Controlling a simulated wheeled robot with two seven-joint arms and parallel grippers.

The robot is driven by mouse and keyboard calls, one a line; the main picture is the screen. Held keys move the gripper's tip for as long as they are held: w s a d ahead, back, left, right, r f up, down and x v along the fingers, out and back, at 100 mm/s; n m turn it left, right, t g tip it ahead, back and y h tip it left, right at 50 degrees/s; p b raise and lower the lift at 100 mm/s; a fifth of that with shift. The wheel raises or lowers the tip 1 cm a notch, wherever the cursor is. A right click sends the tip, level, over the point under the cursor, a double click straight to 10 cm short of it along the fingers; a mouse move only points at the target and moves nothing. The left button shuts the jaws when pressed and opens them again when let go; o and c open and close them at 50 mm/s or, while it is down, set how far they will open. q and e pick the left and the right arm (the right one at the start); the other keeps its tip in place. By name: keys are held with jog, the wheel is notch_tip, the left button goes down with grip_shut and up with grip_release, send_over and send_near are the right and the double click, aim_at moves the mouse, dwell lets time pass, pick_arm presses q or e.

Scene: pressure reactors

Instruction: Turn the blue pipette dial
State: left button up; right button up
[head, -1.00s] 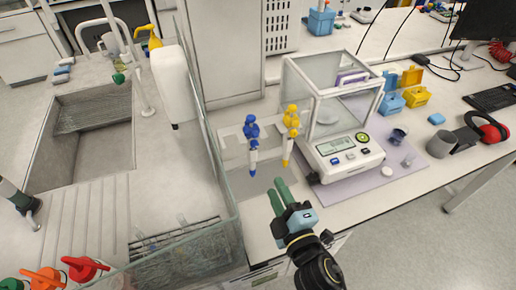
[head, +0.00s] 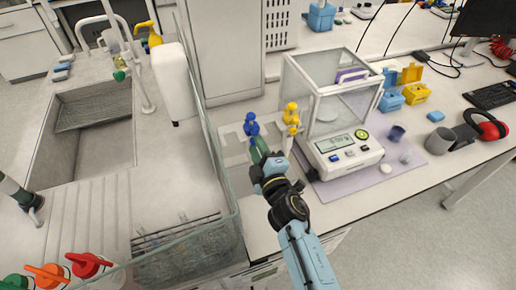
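The blue pipette (head: 251,127) stands upright on the bench beside the yellow pipette (head: 290,117). Its blue top shows, but its lower body is largely hidden behind my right gripper. My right gripper (head: 258,149) reaches in from the lower right, its green fingers pointing away from me at the blue pipette, just below its blue top in the picture. The fingers overlap in this view, so I cannot tell whether they touch the pipette or how far apart they are.
A glass-walled balance (head: 340,140) stands on a purple mat just right of the pipettes. A clear glass panel (head: 212,140) rises to their left, with a sink (head: 90,125) beyond it. A white cabinet (head: 228,50) stands behind.

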grip_shut()
jog(key=n+b, duration=0.1)
jog(key=n, duration=0.4)
jog(key=shift+n+b, duration=0.4)
grip_release()
jog(key=shift+s, duration=0.1)
